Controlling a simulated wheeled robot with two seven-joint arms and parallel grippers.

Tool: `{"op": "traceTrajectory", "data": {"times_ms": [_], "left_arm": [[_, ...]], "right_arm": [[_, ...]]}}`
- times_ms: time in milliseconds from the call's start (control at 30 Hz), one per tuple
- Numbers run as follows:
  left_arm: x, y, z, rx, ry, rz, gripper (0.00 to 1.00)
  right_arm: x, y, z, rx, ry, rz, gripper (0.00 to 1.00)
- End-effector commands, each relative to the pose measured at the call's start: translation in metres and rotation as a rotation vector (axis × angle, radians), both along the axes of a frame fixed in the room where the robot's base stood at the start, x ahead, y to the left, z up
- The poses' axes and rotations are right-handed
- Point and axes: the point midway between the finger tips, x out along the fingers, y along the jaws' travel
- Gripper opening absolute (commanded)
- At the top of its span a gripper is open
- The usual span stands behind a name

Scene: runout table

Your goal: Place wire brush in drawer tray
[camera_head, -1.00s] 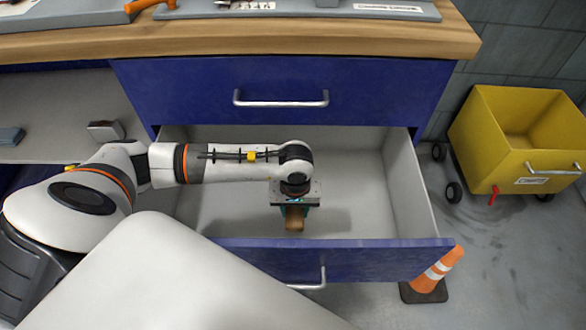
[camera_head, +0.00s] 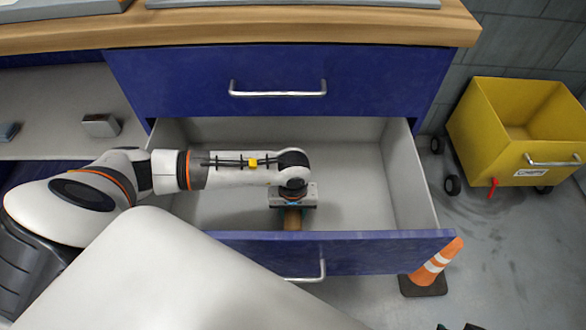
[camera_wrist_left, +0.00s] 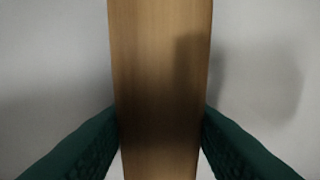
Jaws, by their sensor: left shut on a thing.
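The open drawer (camera_head: 350,170) has a pale grey tray inside and a blue front. My left gripper (camera_head: 292,212) is inside the drawer's outline, near its front wall, pointing down. It is shut on the wooden handle of the wire brush (camera_head: 292,220). In the left wrist view the wooden handle (camera_wrist_left: 160,80) runs upright between the two green fingertips (camera_wrist_left: 160,140), which touch its sides. Pale grey surface with soft shadows lies behind it. The brush's bristles are not visible. I cannot tell whether the brush touches the drawer floor.
A closed blue drawer with a metal handle (camera_head: 278,94) is above, under the wooden worktop (camera_head: 300,30). A shelf with small grey blocks (camera_head: 101,125) is on the left. A yellow cart (camera_head: 515,130) and a striped cone (camera_head: 436,263) stand on the right. The drawer's right side is empty.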

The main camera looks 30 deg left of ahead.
Motion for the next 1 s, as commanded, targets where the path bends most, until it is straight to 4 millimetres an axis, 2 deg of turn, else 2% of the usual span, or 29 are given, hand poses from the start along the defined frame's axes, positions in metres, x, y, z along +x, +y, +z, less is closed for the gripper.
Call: {"op": "traceTrajectory", "data": {"times_ms": [33, 133, 467, 567, 733, 1000], "left_arm": [[0.0, 0.0, 0.0, 0.0, 0.0, 0.0, 0.46], [0.0, 0.0, 0.0, 0.0, 0.0, 0.0, 0.62], [0.0, 0.0, 0.001, 0.0, 0.0, 0.0, 0.62], [0.0, 0.0, 0.004, 0.0, 0.0, 0.0, 0.62], [0.001, 0.001, 0.039, 0.0, -0.004, 0.0, 0.62], [0.001, 0.0, 0.096, 0.0, -0.004, -0.001, 0.62]], "right_arm": [[0.001, 0.0, 0.001, 0.001, -0.005, 0.0, 0.33], [0.001, 0.0, 0.001, 0.001, -0.005, 0.0, 0.33], [0.0, 0.0, 0.001, 0.0, 0.0, 0.001, 0.33], [-0.01, -0.001, -0.002, -0.007, 0.054, -0.002, 0.33], [-0.033, -0.008, 0.0, -0.031, 0.172, -0.012, 0.33], [-0.031, -0.008, 0.012, -0.03, 0.162, -0.012, 0.33]]}}
